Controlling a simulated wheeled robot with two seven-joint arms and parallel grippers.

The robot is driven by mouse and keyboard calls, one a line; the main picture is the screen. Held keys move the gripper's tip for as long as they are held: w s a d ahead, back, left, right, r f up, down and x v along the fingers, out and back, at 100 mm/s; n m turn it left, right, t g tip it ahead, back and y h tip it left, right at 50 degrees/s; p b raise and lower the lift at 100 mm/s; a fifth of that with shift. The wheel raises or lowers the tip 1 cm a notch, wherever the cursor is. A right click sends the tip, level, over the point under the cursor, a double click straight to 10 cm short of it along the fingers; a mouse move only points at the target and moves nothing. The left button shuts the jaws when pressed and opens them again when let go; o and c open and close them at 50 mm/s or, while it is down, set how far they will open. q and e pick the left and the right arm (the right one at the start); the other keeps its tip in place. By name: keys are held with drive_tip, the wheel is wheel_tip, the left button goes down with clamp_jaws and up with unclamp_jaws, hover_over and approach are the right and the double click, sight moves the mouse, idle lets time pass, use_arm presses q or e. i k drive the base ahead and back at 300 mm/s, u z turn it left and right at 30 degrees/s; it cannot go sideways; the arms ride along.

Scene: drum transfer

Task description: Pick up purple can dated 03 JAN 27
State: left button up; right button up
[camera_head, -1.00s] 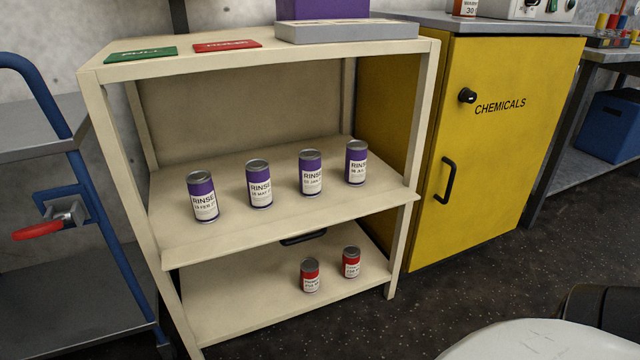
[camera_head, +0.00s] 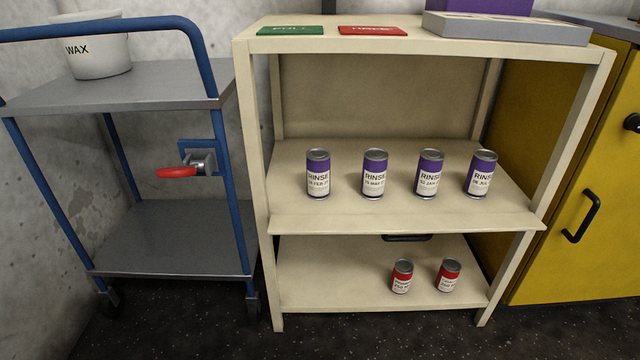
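Several purple cans labelled RINSE stand upright in a row on the middle shelf of the cream rack (camera_head: 405,222). The third from the left (camera_head: 428,174) has small date print that seems to read JAN; its day and year are too small to be sure of. The leftmost can (camera_head: 318,174) seems to read FEB, the second can (camera_head: 374,174) MAR, and the rightmost can (camera_head: 480,174) seems to read JUL. Gaps separate the cans. Neither of my grippers is in view.
Two red cans, a left one (camera_head: 402,276) and a right one (camera_head: 447,275), stand on the lower shelf. A green plate (camera_head: 290,30) and a red plate (camera_head: 372,30) lie on the rack top. A blue-framed trolley (camera_head: 150,95) stands left, a yellow cabinet (camera_head: 590,260) right.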

sight(431, 161)
drive_tip(key=u, duration=1.9)
drive_tip(key=k, duration=0.6)
drive_tip(key=z, duration=1.4)
drive_tip(key=i, duration=1)
drive_tip(key=z, duration=0.05)
